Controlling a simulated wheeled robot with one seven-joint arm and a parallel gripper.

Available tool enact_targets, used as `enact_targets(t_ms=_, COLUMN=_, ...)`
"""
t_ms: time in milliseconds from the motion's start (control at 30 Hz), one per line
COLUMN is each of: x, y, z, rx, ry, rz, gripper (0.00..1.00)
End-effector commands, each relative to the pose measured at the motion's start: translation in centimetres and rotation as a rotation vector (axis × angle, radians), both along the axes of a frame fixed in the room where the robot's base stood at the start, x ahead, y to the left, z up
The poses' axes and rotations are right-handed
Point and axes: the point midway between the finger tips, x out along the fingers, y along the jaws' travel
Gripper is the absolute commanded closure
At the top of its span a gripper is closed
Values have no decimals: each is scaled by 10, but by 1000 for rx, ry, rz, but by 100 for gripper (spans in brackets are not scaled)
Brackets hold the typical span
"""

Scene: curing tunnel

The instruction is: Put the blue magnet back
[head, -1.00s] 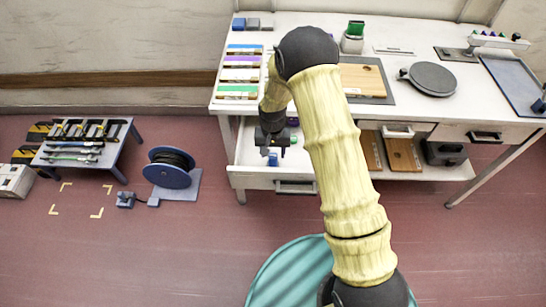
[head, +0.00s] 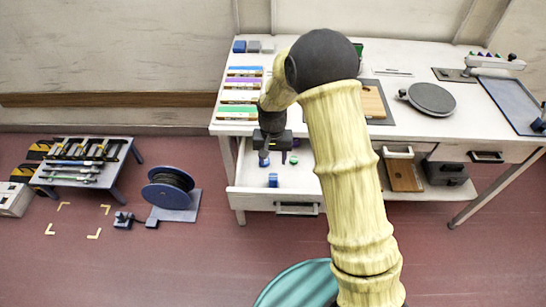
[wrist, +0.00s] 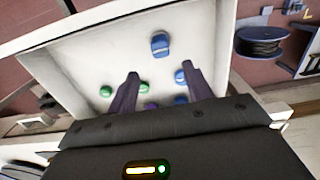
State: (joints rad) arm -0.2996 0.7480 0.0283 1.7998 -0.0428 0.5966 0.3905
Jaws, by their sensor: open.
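My gripper (head: 274,159) is open and points down over the pulled-out white drawer (head: 240,202). Nothing is between its fingers (wrist: 160,71). A blue block-like piece (head: 273,180) with a lighter band lies in the drawer toward its front; it also shows in the wrist view (wrist: 160,44), beyond the fingertips and apart from them. Two small round blue pieces (wrist: 179,77) lie by one finger, partly hidden by it. Two round green pieces (wrist: 106,91) and a purple one (wrist: 151,105) lie by the other finger. I cannot tell which blue piece is the magnet.
The white workbench (head: 300,60) above the drawer carries coloured boxes (head: 240,97), a dark round plate (head: 431,97) and a blue tray (head: 515,90). A cable spool (head: 168,188) and a low tool table (head: 80,172) stand on the floor at left. Floor before the drawer is clear.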

Motion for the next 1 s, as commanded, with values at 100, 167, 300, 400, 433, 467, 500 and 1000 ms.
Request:
enact_targets(t_ms=100, x=0, y=0, z=0, rx=0, ry=0, rz=0, gripper=50)
enact_targets(t_ms=167, x=0, y=0, z=0, rx=0, ry=0, rz=0, gripper=50)
enact_targets(t_ms=300, x=-1, y=-2, z=2, rx=1, ry=-3, rz=0, gripper=50)
enact_targets(t_ms=400, x=-5, y=-12, z=13, rx=4, ry=-13, rz=0, gripper=50)
enact_targets(t_ms=433, x=-8, y=-17, z=18, rx=5, ry=-19, rz=0, gripper=50)
enact_targets(t_ms=467, x=-11, y=-22, z=24, rx=6, ry=-25, rz=0, gripper=50)
enact_targets(t_ms=500, x=-16, y=-30, z=33, rx=9, ry=-36, rz=2, gripper=50)
enact_targets(t_ms=1000, x=-146, y=-138, z=125, rx=10, ry=-196, rz=25, gripper=50)
